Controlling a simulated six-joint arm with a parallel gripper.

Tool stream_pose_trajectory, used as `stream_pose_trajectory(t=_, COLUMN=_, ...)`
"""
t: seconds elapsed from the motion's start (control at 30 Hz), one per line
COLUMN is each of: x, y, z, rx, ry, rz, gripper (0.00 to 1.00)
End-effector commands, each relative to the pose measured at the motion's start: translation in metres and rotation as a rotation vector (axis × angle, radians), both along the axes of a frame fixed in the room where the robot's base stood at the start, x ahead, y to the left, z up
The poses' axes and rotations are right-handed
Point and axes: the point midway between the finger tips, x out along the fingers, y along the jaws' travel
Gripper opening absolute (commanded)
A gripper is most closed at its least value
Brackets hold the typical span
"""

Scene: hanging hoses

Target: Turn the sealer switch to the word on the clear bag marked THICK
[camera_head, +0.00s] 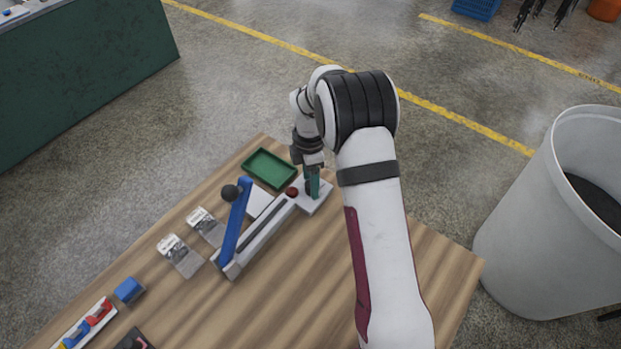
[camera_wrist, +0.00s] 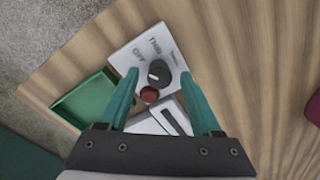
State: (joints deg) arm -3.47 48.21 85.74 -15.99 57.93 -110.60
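The sealer (camera_head: 268,227) lies on the wooden table with its blue lever (camera_head: 236,222) raised. Its switch, a round black knob (camera_wrist: 158,72), sits on a pale plate (camera_wrist: 139,47) printed with words; OFF and one like THIN are partly legible, a third is too small to read. My gripper (camera_head: 313,192) is over this plate. In the wrist view my gripper's teal fingers (camera_wrist: 163,88) are apart, on either side of the knob, with nothing held. Two clear bags with pale labels, one bag (camera_head: 206,225) and another bag (camera_head: 180,256), lie left of the sealer; their words are unreadable.
A red round part (camera_wrist: 149,95) sits beside the knob. A green tray (camera_head: 269,169) stands behind the sealer. A blue block (camera_head: 129,290) and a holder with coloured items (camera_head: 84,325) are at the front left. A grey bin (camera_head: 553,230) stands right of the table.

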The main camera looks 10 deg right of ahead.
Motion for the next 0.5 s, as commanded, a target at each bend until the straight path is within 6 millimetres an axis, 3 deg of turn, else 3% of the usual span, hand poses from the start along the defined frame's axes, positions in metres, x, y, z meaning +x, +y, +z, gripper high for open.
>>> stream_pose_trajectory(t=0.03, x=0.0001, y=0.0, z=0.0002, rx=0.0, ry=0.0, rz=0.0, gripper=0.55)
stream_pose_trajectory(t=0.33, x=0.0002, y=0.0, z=0.0005, rx=0.0, ry=-0.001, rz=0.0, gripper=0.01)
stream_pose_trajectory(t=0.5, x=0.0003, y=0.0001, z=0.0007, rx=0.0, ry=-0.001, rz=-0.001, gripper=0.0)
